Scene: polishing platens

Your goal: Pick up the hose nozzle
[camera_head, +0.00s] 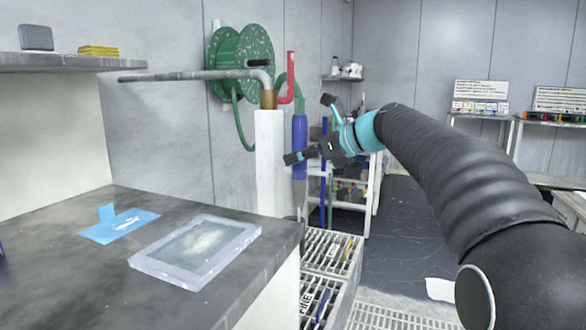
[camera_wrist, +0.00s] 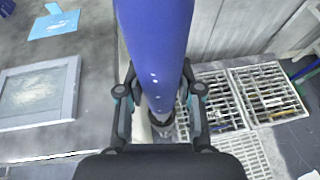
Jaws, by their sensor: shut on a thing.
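The hose nozzle is a blue cylinder (camera_head: 300,140) in the head view, upright beside the white post, with a green hose (camera_head: 296,92) at its top. In the wrist view the blue nozzle (camera_wrist: 156,40) runs between the two fingers and narrows to a dark tip lower down. My gripper (camera_head: 307,128) is shut on the nozzle, one finger on each side; it also shows in the wrist view (camera_wrist: 158,82). Whether the nozzle still touches a holder is hidden.
The white post (camera_head: 269,165) with a grey pipe and red lever (camera_head: 290,75) stands close by. A green hose reel (camera_head: 240,62) hangs behind. The dark counter (camera_head: 90,260) bears a framed plate (camera_head: 196,250) and a blue sheet. Grated bins (camera_head: 330,252) stand below right.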

